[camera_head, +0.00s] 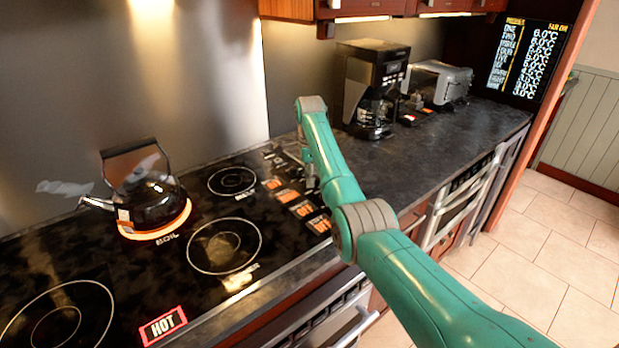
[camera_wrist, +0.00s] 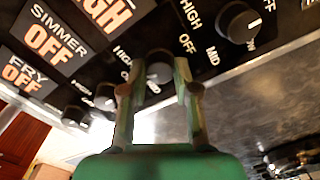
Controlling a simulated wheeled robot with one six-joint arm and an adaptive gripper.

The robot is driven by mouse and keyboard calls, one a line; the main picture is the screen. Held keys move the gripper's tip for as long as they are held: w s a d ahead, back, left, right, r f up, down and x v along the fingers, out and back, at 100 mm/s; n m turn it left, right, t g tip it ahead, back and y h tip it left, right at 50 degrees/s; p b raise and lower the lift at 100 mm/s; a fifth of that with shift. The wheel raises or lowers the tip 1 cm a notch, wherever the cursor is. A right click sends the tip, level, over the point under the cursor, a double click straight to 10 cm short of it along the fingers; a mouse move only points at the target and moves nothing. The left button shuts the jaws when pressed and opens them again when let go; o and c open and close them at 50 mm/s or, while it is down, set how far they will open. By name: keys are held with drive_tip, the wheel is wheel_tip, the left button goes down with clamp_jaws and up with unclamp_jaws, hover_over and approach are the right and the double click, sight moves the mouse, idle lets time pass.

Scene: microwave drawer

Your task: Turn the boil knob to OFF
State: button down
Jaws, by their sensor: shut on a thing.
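In the wrist view my gripper (camera_wrist: 160,72) has its two fingers on either side of a dark round knob (camera_wrist: 159,68), shut on it. This knob lines up with a display panel (camera_wrist: 118,12) reading HIGH in orange. The top of that panel is cut off, so its name is not readable. In the head view the burner marked BOIL (camera_head: 155,228) glows orange under a black kettle (camera_head: 150,198). My arm reaches down to the control strip there, and the fingertips and knob are mostly hidden.
Neighbouring panels read SIMMER OFF (camera_wrist: 48,42) and FRY OFF (camera_wrist: 20,77). Another knob (camera_wrist: 238,22) is at the right of the held one, and two smaller-looking knobs are at the left. A coffee maker (camera_head: 372,90) and a toaster (camera_head: 440,82) stand on the counter behind my arm.

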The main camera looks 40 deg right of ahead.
drive_tip(key=n, duration=0.5)
drive_tip(key=shift+w+n, duration=0.1)
drive_tip(key=shift+n, duration=0.2)
drive_tip(key=n, duration=0.9)
drive_tip(key=shift+w, duration=0.1)
drive_tip(key=n, duration=0.5)
drive_tip(key=shift+a, duration=0.1)
drive_tip(key=n, duration=0.5)
drive_tip(key=shift+a+n, duration=0.1)
drive_tip(key=shift+n, duration=0.3)
drive_tip(key=n, duration=0.4)
drive_tip(key=shift+a+n, duration=0.1)
drive_tip(key=shift+n, duration=0.2)
drive_tip(key=n, duration=0.9)
